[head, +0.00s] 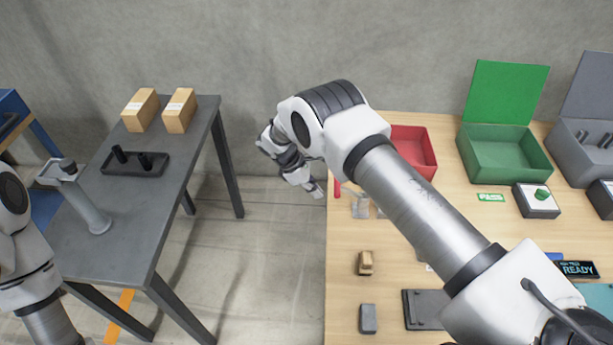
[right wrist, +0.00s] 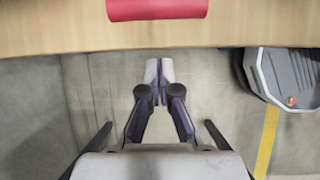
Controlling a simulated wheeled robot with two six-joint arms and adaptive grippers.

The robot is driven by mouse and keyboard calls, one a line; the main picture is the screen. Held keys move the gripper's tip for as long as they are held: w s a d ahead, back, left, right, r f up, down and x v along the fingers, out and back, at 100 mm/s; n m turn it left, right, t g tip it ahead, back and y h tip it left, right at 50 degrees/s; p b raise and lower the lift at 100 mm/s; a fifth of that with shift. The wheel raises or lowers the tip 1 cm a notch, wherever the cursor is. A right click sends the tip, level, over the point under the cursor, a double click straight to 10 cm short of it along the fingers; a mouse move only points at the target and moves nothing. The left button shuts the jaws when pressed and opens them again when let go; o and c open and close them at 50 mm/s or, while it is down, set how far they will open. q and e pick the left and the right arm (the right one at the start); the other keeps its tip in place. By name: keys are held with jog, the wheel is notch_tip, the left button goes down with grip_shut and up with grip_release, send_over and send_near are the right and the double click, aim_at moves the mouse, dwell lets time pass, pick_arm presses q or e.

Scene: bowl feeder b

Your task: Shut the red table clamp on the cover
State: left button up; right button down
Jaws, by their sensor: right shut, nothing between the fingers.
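A small red part (head: 337,188) shows at the left edge of the wooden table, just right of my right gripper (head: 316,190). It looks like the red clamp's handle, but most of the clamp is hidden or too small to make out. In the right wrist view a red bar (right wrist: 157,9) lies along the table edge, cut off by the top of the picture. My right gripper (right wrist: 160,80) is shut and empty, over the floor just off that edge, apart from the red bar. I cannot make out the cover. My left gripper is out of view.
The wooden table (head: 343,290) holds a red bin (head: 425,160), a green box (head: 505,160) and small blocks (head: 366,263). A dark table (head: 125,225) with two cartons (head: 180,110) stands left. Open floor (head: 270,260) lies between. A grey container (right wrist: 290,75) stands right in the wrist view.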

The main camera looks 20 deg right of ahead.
jog(key=d+r+p, duration=0.1)
jog(key=s+d+r, duration=0.1)
jog(key=shift+s+d+r+p, duration=0.15)
jog(key=shift+s+d+p, duration=0.05)
jog(key=shift+d+p, duration=0.2)
jog(key=shift+w, duration=0.1)
jog(key=shift+d+r+y+p, duration=0.1)
jog(key=shift+r+y+p, duration=0.2)
jog(key=shift+p, duration=0.2)
